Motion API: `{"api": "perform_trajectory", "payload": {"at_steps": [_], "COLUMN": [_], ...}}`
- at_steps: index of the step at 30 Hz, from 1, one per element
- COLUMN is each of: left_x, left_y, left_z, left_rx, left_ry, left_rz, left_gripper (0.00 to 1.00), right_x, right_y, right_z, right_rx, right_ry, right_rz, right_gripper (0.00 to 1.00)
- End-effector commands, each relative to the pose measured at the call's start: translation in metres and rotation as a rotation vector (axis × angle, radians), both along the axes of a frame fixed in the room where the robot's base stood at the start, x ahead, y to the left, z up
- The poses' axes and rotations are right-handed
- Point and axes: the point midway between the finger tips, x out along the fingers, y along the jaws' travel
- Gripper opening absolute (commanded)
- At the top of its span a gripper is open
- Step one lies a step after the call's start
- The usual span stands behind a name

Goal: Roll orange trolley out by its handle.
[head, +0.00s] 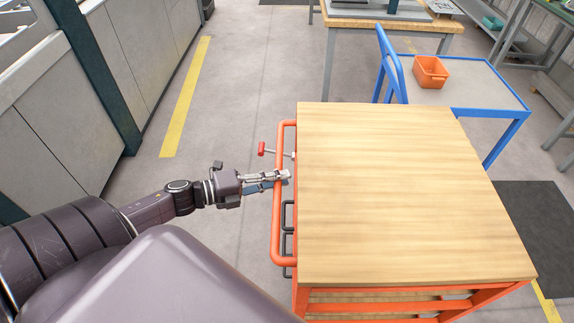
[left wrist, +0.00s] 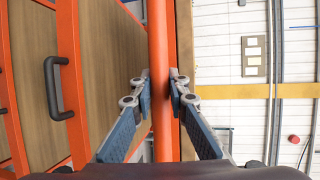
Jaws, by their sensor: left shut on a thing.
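The orange trolley (head: 400,190) has a light wooden top and an orange frame, and stands right of centre in the head view. Its orange tube handle (head: 277,215) runs along the left side of the top. My left gripper (head: 284,176) reaches in from the left and is shut on this handle near its middle. In the left wrist view the handle (left wrist: 160,60) passes between the two fingers of the gripper (left wrist: 160,88). Wooden drawer fronts with a black pull (left wrist: 57,88) show beside it. My right gripper is not in view.
A red-knobbed lever (head: 262,148) sticks out near the handle's far end. A blue cart (head: 465,85) with an orange bin (head: 430,71) stands close behind the trolley. Grey machine panels (head: 60,130) line the left. Bare floor (head: 225,130) lies between panels and trolley.

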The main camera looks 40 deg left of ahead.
Motion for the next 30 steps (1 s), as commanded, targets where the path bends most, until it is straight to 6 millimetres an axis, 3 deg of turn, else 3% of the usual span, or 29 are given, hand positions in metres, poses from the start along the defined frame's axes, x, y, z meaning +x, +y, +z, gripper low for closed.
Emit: {"api": "perform_trajectory", "payload": {"at_steps": [11,12,16,25,30], "left_x": [-0.001,-0.001,-0.001,-0.001,-0.012], "left_y": [0.001,0.001,0.001,0.001,0.008], "left_z": [0.000,0.000,0.000,0.000,0.001], "left_rx": [0.000,0.000,0.001,0.001,0.000], "left_ry": [0.000,0.000,0.000,0.000,0.002], "left_rz": [-0.003,-0.003,-0.002,-0.001,0.000], "left_gripper": [0.00,0.18,0.32,0.33,0.33], "right_x": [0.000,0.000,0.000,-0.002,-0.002], "right_y": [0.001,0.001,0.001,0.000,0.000], "right_z": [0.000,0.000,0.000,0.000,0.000], "right_rx": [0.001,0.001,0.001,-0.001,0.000], "right_ry": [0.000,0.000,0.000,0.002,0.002], "right_rz": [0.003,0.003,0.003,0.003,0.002], "right_gripper": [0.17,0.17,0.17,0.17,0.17]}}
